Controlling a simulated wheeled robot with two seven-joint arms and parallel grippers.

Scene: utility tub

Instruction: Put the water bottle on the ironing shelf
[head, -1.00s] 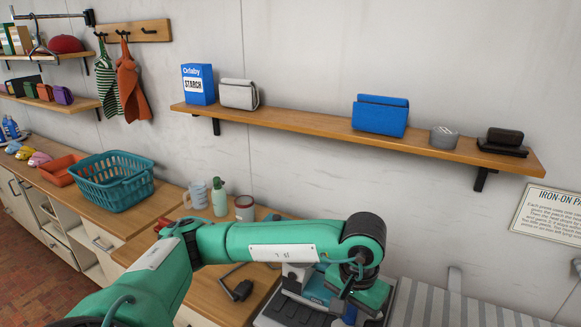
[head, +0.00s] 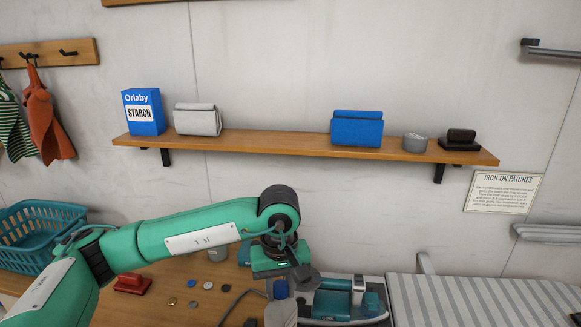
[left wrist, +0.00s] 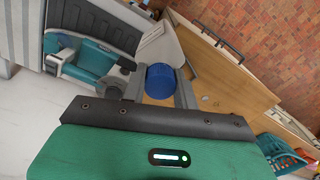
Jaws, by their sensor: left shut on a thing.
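The ironing shelf (head: 270,142) is a long wooden board on the wall, above and behind my left arm in the head view. My left gripper (head: 284,274) is low in front of it, pointing down. It is shut on the water bottle (head: 281,314), which has a pale grey body and a blue top. The bottle is upright below the gripper, and its lower part is cut off by the frame. In the left wrist view the blue top (left wrist: 160,81) sits between the fingers (left wrist: 160,90). My right gripper is not in view.
On the shelf are a starch box (head: 143,112), a grey pouch (head: 197,119), a blue pouch (head: 357,128), a grey roll (head: 415,143) and a black brush (head: 460,140). Bare board lies between the pouches. An iron (head: 338,298) and a striped ironing board (head: 480,300) are at lower right.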

